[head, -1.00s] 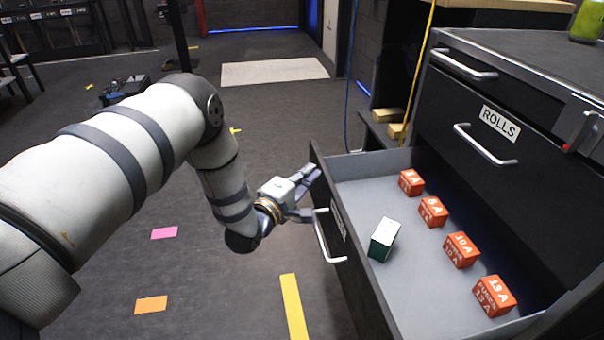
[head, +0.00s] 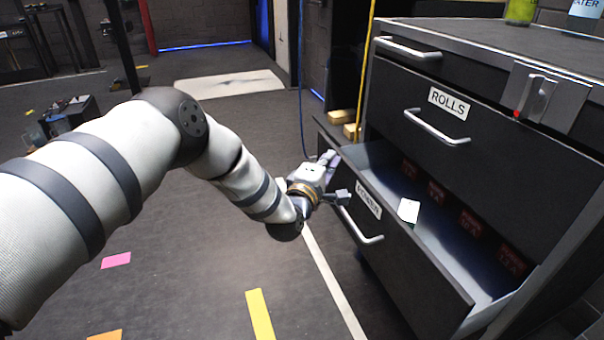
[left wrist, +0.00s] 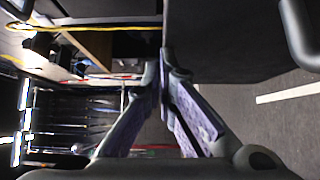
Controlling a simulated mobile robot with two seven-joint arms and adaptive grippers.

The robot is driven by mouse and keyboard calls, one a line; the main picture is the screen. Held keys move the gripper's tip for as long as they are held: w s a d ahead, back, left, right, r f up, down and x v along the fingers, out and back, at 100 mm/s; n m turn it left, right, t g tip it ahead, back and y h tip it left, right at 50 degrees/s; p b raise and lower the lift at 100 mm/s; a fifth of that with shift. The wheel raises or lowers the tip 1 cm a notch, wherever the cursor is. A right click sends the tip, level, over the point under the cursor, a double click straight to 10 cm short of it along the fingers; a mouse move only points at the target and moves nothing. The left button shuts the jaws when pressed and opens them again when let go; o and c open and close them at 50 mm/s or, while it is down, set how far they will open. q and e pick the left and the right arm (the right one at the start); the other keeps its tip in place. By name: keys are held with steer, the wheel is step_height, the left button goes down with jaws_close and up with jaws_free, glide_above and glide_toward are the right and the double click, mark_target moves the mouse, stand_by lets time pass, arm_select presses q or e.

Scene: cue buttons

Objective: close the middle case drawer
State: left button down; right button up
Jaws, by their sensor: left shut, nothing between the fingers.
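The dark case (head: 560,190) stands at the right in the head view. My right gripper is not in view.
The ROLLS drawer and the top drawer (head: 388,62) are shut. A green bottle (head: 521,10) stands on the case.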

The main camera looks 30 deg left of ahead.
arm_select(q)
steer(key=w+d+b, duration=0.8)
steer(key=w+d, duration=0.1)
steer(key=w, duration=0.2)
steer(key=shift+w+d, duration=0.2)
steer(key=shift+d, duration=0.15)
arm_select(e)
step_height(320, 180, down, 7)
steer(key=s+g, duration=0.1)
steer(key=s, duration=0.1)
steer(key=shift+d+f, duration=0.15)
arm_select(q)
steer(key=shift+r, duration=0.2)
